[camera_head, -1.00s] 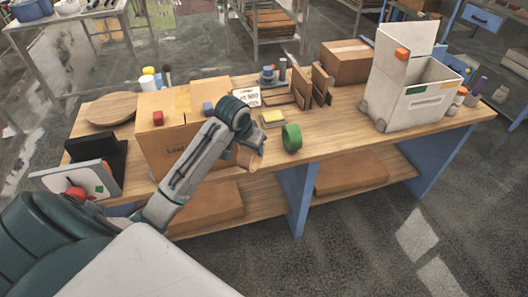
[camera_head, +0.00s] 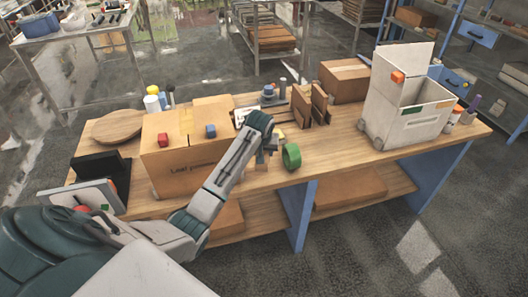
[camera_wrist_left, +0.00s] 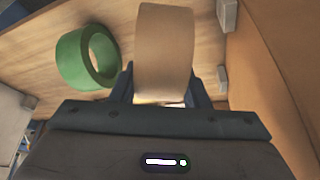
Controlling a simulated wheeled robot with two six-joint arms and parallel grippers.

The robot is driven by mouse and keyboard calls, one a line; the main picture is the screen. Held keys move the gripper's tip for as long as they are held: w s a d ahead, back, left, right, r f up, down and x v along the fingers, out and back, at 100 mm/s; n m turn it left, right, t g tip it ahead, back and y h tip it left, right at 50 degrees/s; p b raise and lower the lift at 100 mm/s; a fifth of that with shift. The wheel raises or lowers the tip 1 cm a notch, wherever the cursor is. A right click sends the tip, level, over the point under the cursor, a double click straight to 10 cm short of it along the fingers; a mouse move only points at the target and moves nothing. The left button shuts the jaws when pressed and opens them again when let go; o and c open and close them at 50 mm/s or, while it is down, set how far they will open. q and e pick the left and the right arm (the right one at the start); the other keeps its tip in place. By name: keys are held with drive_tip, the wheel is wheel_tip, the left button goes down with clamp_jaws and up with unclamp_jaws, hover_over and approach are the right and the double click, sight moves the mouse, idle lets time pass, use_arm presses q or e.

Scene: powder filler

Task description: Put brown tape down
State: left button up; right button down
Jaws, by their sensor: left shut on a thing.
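The brown tape (camera_wrist_left: 165,50) is a tan roll held between the fingers of my left gripper (camera_wrist_left: 165,90) in the left wrist view. In the head view my left gripper (camera_head: 267,147) is over the front part of the wooden table (camera_head: 345,142), between the large cardboard box and the green tape (camera_head: 291,157). The arm mostly hides the brown tape there. I cannot tell whether the roll touches the table. The green tape stands on its edge just right of the gripper; it also shows in the left wrist view (camera_wrist_left: 88,57). My right gripper is not in view.
A large cardboard box (camera_head: 175,170) with a red and a blue cube on top stands left of the gripper. A white bin (camera_head: 400,115) stands on the right. Brown dividers and another box (camera_head: 345,80) are behind. The tabletop between green tape and white bin is clear.

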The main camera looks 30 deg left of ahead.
use_arm(q)
drive_tip(key=shift+w+a, duration=0.25)
drive_tip(key=shift+w, duration=0.6)
drive_tip(key=shift+w+f, duration=0.1)
drive_tip(key=shift+f, duration=0.15)
wheel_tip(320, 180, down, 3)
drive_tip(key=shift+r+p, duration=0.1)
drive_tip(key=shift+p, duration=0.9)
drive_tip(key=shift+f, duration=0.25)
drive_tip(key=o, duration=0.9)
drive_tip(key=shift+f, duration=0.1)
drive_tip(key=shift+o, duration=0.2)
